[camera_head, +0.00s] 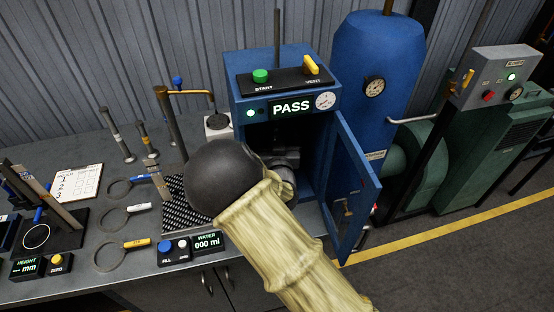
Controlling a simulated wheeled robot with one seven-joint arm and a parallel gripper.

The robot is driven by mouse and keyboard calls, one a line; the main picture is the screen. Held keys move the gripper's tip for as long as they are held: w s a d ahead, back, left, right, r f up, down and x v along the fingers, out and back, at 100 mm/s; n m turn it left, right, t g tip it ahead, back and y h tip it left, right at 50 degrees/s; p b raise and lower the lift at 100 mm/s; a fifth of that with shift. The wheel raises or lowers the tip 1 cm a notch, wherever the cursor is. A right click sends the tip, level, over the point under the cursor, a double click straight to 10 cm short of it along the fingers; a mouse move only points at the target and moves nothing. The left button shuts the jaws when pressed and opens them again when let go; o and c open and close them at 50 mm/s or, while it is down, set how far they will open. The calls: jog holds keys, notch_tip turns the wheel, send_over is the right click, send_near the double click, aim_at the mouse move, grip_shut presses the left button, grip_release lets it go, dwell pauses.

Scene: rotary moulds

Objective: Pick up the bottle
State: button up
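No bottle can be made out; the inside of the blue cabinet (236,88) is dark and mostly covered by my arm. My arm, in a pale yellow sleeve with a dark round joint, crosses the front of the cabinet. Grey parts at the end of my arm reach into the cabinet's opening. My gripper's fingers are hidden there, so I cannot see whether they are open or hold anything. The cabinet's blue door (352,190) stands open to the right.
The cabinet has a lit PASS display (292,108). On the grey bench are a water readout (208,242), a black drip grate (178,208), a brass spout (185,93), several ring tools (112,222) and upright rods. A blue tank (372,55) stands right of the cabinet.

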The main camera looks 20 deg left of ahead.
aim_at(278, 125)
grip_shut()
dwell(0.5)
jog(key=shift+r, duration=0.2)
jog(key=shift+s+d+r+b, duration=0.1)
jog(key=shift+s+r+b, duration=0.1)
jog(key=shift+b, duration=0.25)
notch_tip(278, 125, up, 6)
jog(key=shift+s+r+b, duration=0.1)
jog(key=shift+r+b, duration=0.1)
jog(key=shift+b, duration=0.6)
jog(key=d+b+v, duration=0.1)
jog(key=b+v, duration=0.6)
jog(key=v, duration=0.2)
jog(key=w+d+b+v, duration=0.1)
jog(key=d+b+v, duration=0.1)
jog(key=b+v, duration=0.5)
jog(key=shift+s+d+b, duration=0.3)
jog(key=shift+s+d, duration=0.55)
jog(key=shift+s, duration=0.4)
